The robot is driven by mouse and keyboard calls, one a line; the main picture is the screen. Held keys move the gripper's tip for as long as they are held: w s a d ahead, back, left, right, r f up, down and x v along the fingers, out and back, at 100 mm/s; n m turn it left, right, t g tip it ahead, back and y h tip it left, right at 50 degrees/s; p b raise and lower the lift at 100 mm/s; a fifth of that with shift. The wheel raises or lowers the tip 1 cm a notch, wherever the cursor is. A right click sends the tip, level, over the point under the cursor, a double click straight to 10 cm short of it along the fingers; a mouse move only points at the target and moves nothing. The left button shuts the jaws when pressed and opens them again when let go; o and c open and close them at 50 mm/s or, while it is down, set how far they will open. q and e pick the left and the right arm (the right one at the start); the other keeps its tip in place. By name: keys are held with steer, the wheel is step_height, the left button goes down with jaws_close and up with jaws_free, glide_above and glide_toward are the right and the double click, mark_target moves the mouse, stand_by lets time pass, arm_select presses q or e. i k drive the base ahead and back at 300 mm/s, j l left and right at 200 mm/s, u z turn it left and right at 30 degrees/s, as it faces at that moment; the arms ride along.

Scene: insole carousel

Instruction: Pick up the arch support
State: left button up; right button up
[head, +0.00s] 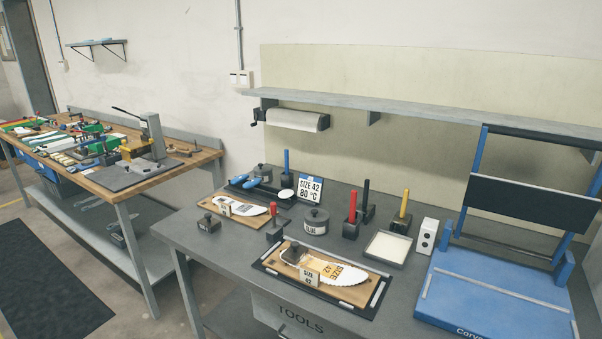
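I cannot tell for certain which piece is the arch support. A second white insole (245,208) lies on another wooden board (222,212) further left. Blue pieces (245,182) lie in a dark tray behind it. Neither of my grippers is in view.
A labelled lidded pot (315,222), upright red (352,205) and yellow (403,206) handles, a white pad (388,247) and a white box (427,236) stand on the bench. A blue frame (495,290) fills its right end. A cluttered wooden workbench (175,172) stands left.

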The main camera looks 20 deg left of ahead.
mark_target(241, 178)
steer(key=i+j+z, duration=0.3)
steer(key=j, duration=0.5)
steer(key=j+z, duration=0.3)
steer(key=j, duration=0.55)
steer(key=i+j+z, duration=0.1)
steer(key=j+z, duration=0.2)
steer(key=j, duration=0.6)
